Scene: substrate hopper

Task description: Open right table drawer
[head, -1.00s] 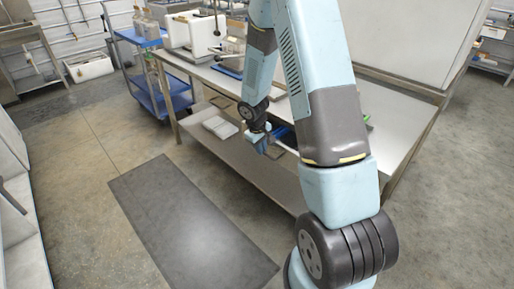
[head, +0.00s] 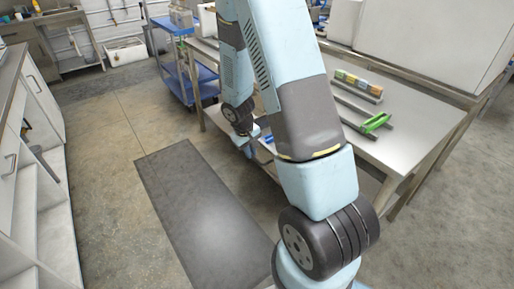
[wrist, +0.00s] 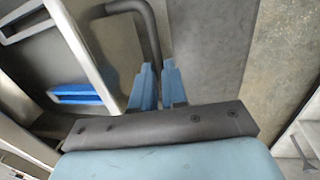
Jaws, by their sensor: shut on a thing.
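My gripper (wrist: 159,68) is shut on a dark curved drawer handle (wrist: 148,25) in the wrist view. The handle bar runs down between the blue fingers. Left of it in the wrist view is the drawer (wrist: 98,72), pulled out at least partly, with a pale rim, a grey inside and a blue object (wrist: 78,93) in it. In the head view my gripper (head: 249,148) is at the front edge of the steel table (head: 385,148). My arm hides the drawer there, so how far it is out cannot be told.
A dark mat (head: 200,205) lies on the floor before the table. A blue cart (head: 188,75) stands at the table's far end. White cabinets (head: 35,130) line the left side. A green-handled tool (head: 376,122) and small coloured boxes (head: 358,84) are on the tabletop.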

